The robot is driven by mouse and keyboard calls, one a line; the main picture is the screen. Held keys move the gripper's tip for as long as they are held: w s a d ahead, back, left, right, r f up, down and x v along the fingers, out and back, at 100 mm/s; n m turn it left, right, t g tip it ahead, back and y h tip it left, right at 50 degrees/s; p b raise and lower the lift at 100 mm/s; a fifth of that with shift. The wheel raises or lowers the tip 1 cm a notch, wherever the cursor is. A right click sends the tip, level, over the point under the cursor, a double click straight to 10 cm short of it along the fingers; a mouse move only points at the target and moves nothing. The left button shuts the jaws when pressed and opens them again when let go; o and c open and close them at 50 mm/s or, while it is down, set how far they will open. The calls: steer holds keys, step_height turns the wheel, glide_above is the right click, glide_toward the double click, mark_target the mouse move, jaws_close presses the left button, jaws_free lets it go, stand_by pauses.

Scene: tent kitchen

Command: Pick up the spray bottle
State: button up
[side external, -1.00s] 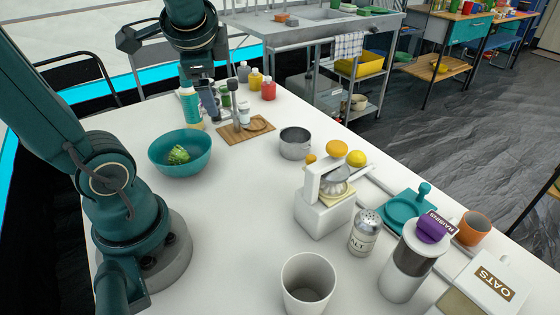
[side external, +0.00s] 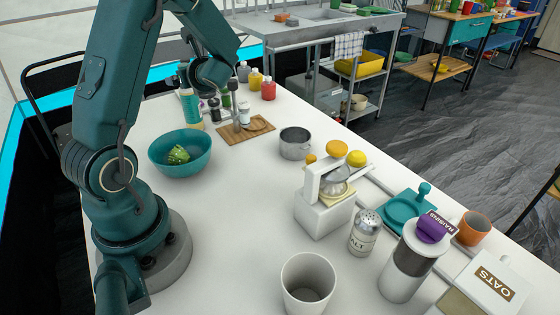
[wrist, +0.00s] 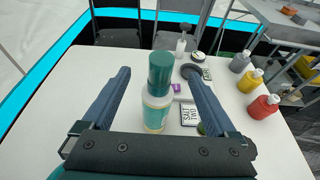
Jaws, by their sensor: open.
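In the wrist view my gripper (wrist: 158,75) is open, with its two fingers spread wide. A bottle with a teal upper part and cream lower part (wrist: 156,110) stands between the fingers in the picture, with space visible on both sides. It also shows in the side view (side external: 191,107), upright on the table's far left part. A white bottle with a narrow nozzle top (wrist: 181,45) stands farther back in the wrist view. I cannot tell for sure which of these is the spray bottle. In the side view my gripper's fingers are mostly hidden by my arm.
Small jars with labels (wrist: 188,115) lie or stand close to the teal bottle. Red (side external: 268,90), yellow (side external: 255,78) and grey bottles (side external: 243,72) stand to the right. A teal bowl (side external: 180,153) and a wooden board (side external: 232,136) are nearer.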

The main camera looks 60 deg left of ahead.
mark_target(191, 93)
step_height(191, 93, down, 4)
steer(key=shift+f, duration=0.1)
steer(key=shift+a+f, duration=0.1)
steer(key=shift+f, duration=0.05)
steer(key=shift+x, duration=2.45)
steer(key=shift+c, duration=0.3)
jaws_close()
